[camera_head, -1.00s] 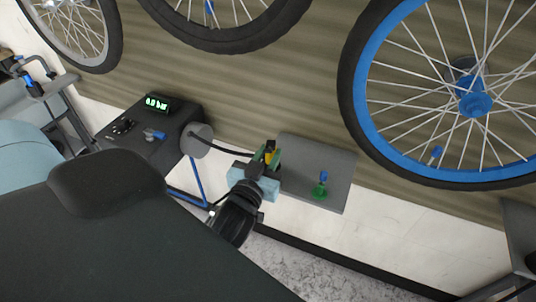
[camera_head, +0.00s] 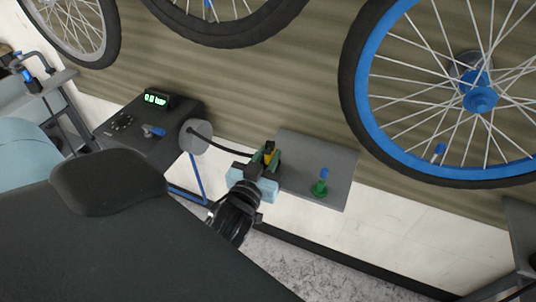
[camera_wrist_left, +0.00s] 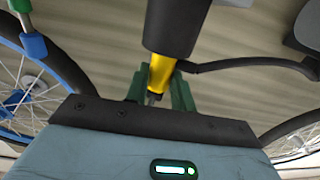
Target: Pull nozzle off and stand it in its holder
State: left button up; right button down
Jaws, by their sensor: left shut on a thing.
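My left gripper (camera_head: 266,159) comes in from the lower left in the head view. Its green fingers are shut on the nozzle (camera_wrist_left: 163,75), which has a yellow part and a thick dark body in the left wrist view. A black hose (camera_head: 222,150) runs from the nozzle to a grey round drum. The gripper is at the left edge of a grey shelf (camera_head: 305,155). A green fitting with a blue top (camera_head: 321,186) stands on that shelf, apart from the gripper to the right. I cannot tell which part is the nozzle's holder. My right gripper is not in view.
A blue-rimmed wheel (camera_head: 352,75) hangs at right, with a blue-capped valve (camera_head: 438,151). Pale wall shows below the shelf.

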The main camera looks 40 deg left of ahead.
pick_arm(q)
jog(key=shift+r, duration=0.1)
jog(key=o, duration=1)
jog(key=shift+o, duration=0.4)
jog(key=shift+s+d, duration=0.1)
